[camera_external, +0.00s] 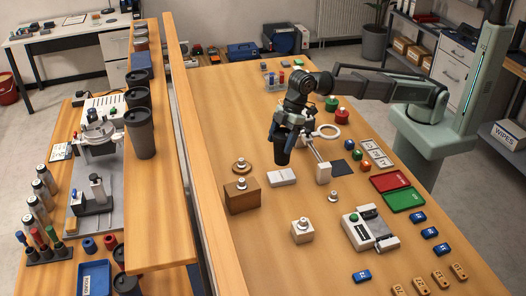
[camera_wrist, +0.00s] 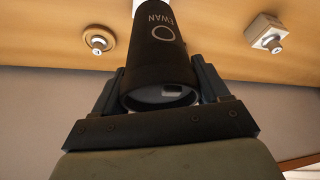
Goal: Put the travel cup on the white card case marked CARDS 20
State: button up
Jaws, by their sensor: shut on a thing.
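My gripper (camera_external: 287,128) is shut on a black travel cup (camera_external: 281,154) and holds it upright, lid end towards the wrist. In the wrist view the cup (camera_wrist: 162,50) sits between both fingers and shows the letters EWAN and a ring mark. A flat white case (camera_external: 282,177) lies on the table just below and in front of the cup in the external view; its marking is too small to read. The cup's base looks close above the case, but I cannot tell whether they touch. A white strip beyond the cup shows in the wrist view.
A brown wooden block with a knob (camera_external: 241,195) stands left of the case, with a round knobbed disc (camera_external: 240,166) behind it. Other dark cups (camera_external: 140,133) stand on the left shelf behind a wooden divider (camera_external: 198,150).

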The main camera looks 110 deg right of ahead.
aim_at(278, 163)
jog(key=shift+f, duration=3)
jog(key=o, duration=0.7)
jog(key=shift+f, duration=0.1)
jog(key=v, duration=1.2)
jog(key=shift+d, duration=0.1)
